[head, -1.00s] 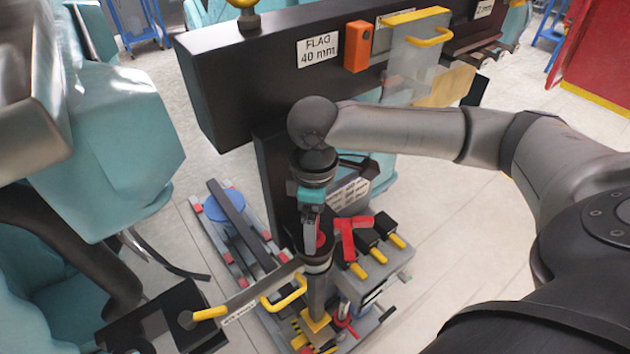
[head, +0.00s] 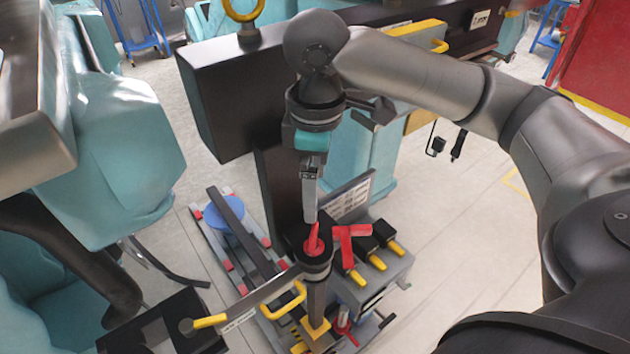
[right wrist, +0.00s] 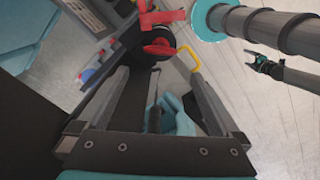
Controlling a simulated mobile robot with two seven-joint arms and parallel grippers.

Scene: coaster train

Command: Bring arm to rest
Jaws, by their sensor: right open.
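My right arm reaches in from the right in the head view and bends down at its wrist. My right gripper (head: 311,212) points downward, close above a red handle (head: 313,240) on top of a dark round post (head: 316,275). In the right wrist view the two fingers of the right gripper (right wrist: 158,80) stand wide apart with nothing held between them. The red handle (right wrist: 158,50) lies beyond the fingertips there. From these views I cannot tell whether a finger touches the handle. My left gripper is not in view.
A large black panel (head: 225,95) stands behind the right wrist. A red T-shaped part (head: 348,246) and black, yellow-tipped levers (head: 377,263) sit right of the post. Open floor (head: 455,230) lies to the right.

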